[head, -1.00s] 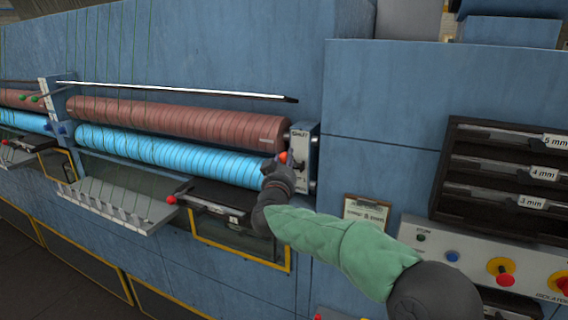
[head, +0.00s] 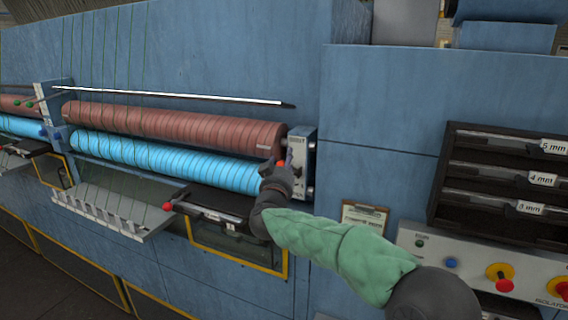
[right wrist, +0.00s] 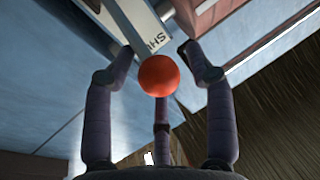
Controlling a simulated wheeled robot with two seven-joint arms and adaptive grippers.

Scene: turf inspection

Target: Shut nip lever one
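The nip lever shows as a red ball knob (head: 281,163) in front of the pale end plate (head: 302,160) at the right end of the brown and blue rollers. My right gripper (head: 280,168) is at the knob, its dark fingers around it and partly hiding it. In the right wrist view the red knob (right wrist: 158,75) sits between three spread fingers, with gaps showing beside it. My left gripper is not in view.
The brown roller (head: 190,130) lies above the blue roller (head: 170,160). A second red knob (head: 168,206) sits beside a tray lower left. A clipboard (head: 365,216), a rack of labelled bars (head: 500,185) and a control panel (head: 470,265) are at the right.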

